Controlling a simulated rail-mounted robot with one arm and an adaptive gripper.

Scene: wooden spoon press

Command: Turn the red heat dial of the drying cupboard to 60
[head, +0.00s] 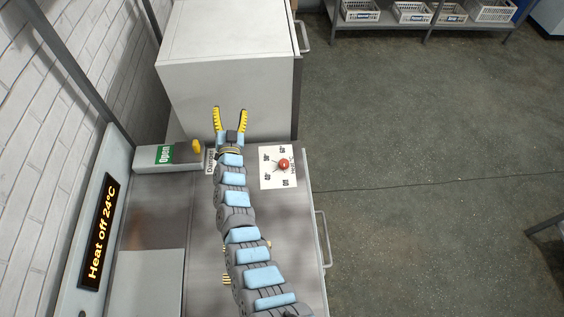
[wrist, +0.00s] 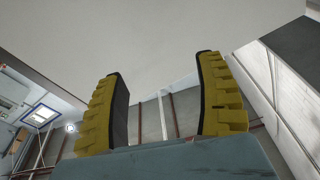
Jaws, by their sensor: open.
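The red heat dial (head: 284,164) sits on a white marked plate (head: 267,181) on the steel top, with temperature marks around it. A display (head: 100,232) at the left reads "Heat off 24°C". My gripper (head: 230,112) is open and empty, up and left of the dial and apart from it, in front of the white cupboard (head: 225,85). In the wrist view my gripper (wrist: 163,100) shows two yellow ribbed fingers spread apart with nothing between them. The dial is not visible in the wrist view.
A green "Open" label (head: 163,154) and a yellow knob (head: 196,146) are on a grey box left of my gripper. A brick wall (head: 60,100) is at the left. A shelf with several crates (head: 412,12) stands at the back.

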